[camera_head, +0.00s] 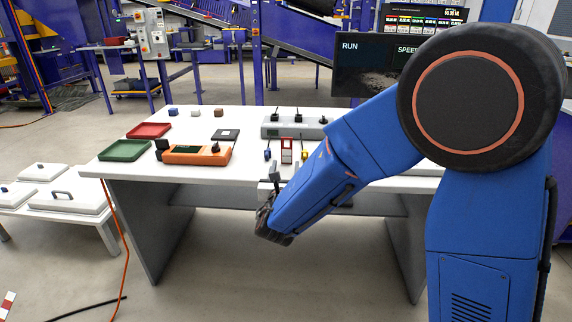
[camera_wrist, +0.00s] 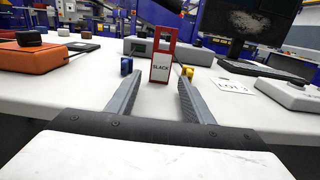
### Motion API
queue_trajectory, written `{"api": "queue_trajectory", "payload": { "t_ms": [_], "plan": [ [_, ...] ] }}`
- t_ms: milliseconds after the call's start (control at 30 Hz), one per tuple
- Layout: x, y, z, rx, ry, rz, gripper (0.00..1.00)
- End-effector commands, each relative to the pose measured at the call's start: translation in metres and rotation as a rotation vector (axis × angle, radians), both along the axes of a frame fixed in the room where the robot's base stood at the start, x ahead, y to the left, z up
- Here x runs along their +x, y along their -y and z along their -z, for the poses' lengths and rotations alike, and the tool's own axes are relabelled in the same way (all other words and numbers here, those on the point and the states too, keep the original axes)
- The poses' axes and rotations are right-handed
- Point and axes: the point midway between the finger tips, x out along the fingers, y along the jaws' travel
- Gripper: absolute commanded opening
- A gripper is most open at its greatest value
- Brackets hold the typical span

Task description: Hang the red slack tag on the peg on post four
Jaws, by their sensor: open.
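The red slack tag (camera_wrist: 163,52) stands upright on the white table, with a white label reading SLACK and an opening near its top. It also shows in the head view (camera_head: 287,150), near the table's front edge. My gripper (camera_wrist: 156,88) is open and empty in the wrist view, its two grey fingers pointing toward the tag from either side of it, with the tag beyond the fingertips. In the head view my gripper (camera_head: 274,180) is small and partly hidden by my arm. I cannot make out post four or its peg in either view.
The white table (camera_head: 225,190) carries an orange device (camera_head: 197,155), a red tray (camera_head: 149,130), a green tray (camera_head: 124,150) and a grey box with black knobs (camera_head: 293,127). Small blue (camera_wrist: 126,66) and yellow (camera_wrist: 187,72) items flank the tag. A monitor (camera_head: 365,65) stands behind.

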Motion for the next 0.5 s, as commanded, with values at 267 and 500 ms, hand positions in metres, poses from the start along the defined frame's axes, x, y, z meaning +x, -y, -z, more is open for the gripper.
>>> {"api": "queue_trajectory", "payload": {
  "t_ms": [267,500],
  "plan": [
    [-0.055,-0.003,0.0,0.0,0.0,-0.004,0.47],
    [-0.08,-0.003,0.0,0.001,0.0,-0.001,0.47]
  ]
}}
